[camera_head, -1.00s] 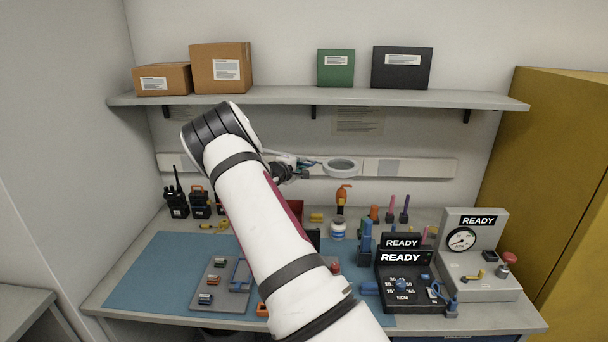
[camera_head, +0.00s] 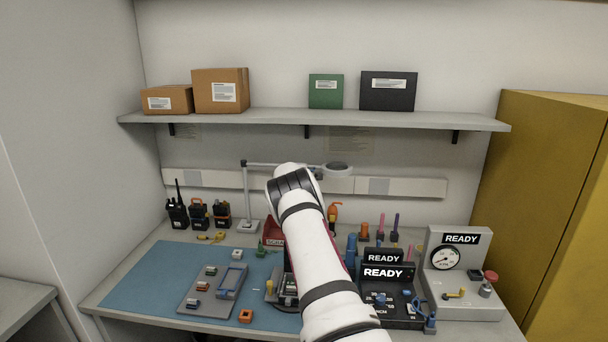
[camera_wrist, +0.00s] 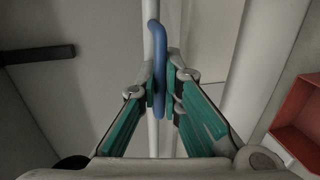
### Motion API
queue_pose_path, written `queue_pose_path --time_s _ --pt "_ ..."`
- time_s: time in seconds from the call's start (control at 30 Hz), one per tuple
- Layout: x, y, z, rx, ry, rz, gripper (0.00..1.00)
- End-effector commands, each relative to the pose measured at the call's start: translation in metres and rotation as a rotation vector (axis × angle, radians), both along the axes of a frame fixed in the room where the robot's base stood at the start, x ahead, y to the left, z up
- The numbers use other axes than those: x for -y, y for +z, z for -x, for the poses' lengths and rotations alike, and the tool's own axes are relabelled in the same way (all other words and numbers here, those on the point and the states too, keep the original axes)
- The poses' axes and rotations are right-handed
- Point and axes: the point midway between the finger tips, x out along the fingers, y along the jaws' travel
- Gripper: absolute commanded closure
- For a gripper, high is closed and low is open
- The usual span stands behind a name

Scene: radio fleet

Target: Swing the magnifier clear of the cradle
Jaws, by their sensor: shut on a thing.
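The magnifier stands at the back of the bench, with an upright post (camera_head: 246,195), a thin arm and a round lens (camera_head: 338,168) in front of the wall. In the wrist view my gripper (camera_wrist: 162,85) has its green-padded fingers closed around a blue handle (camera_wrist: 156,35) beside the magnifier's pale bar. In the head view my own arm hides the gripper and the middle of the magnifier arm. A dark fixture (camera_head: 288,289), perhaps the cradle, is mostly hidden behind my arm, so its clearance from the lens cannot be told.
Radios (camera_head: 199,214) stand at the back left. A grey tray (camera_head: 190,305) lies on the blue mat (camera_head: 150,275). A red bin (camera_head: 274,232) is behind my arm. Dark and grey testers reading READY (camera_head: 465,285) stand at the right. A shelf (camera_head: 230,117) runs above.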

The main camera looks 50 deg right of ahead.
Motion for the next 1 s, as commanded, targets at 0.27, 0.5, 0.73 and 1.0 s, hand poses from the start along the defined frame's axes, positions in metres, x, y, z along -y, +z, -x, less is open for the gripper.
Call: queue_pose_path --time_s 0.27,0.5,0.73,1.0 --pt "0.008 0.0 -0.009 0.001 0.034 0.0 1.0" --pt "0.01 0.001 -0.012 0.002 0.043 0.002 1.0" --pt "0.01 0.002 -0.012 0.003 0.043 0.004 1.0" --pt "0.01 0.002 -0.012 0.003 0.043 0.004 0.72"
